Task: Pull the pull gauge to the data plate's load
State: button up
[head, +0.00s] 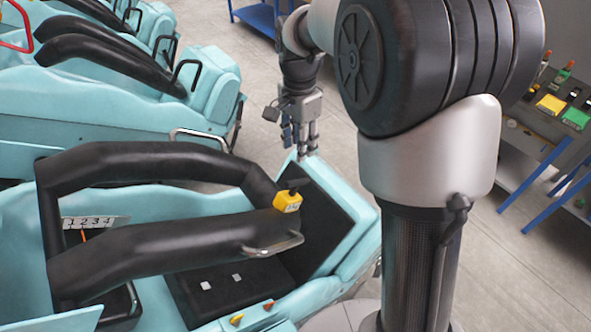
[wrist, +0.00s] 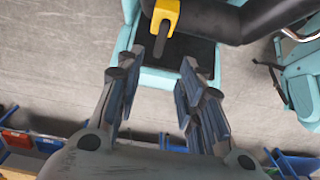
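The pull gauge (head: 287,201), a yellow block with a dark handle, sits on the black lap bar (head: 190,240) of the front teal car. In the wrist view the yellow gauge (wrist: 178,14) is at the top centre, with its grey handle pointing down toward my fingers. My gripper (head: 305,148) hangs behind and above the seat, apart from the gauge. In the wrist view my gripper (wrist: 160,65) has its fingers spread with nothing between them.
More teal cars (head: 120,100) with black bars stand behind at the left. A metal grab handle (head: 272,245) sticks out from the lap bar. A workbench (head: 530,143) with yellow and green items is at the right. Grey floor between is clear.

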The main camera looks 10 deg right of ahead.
aim_at(298, 180)
notch_tip(298, 180, down, 15)
jog(key=shift+w+f, duration=0.1)
dwell(0.4)
grip_shut()
dwell(0.8)
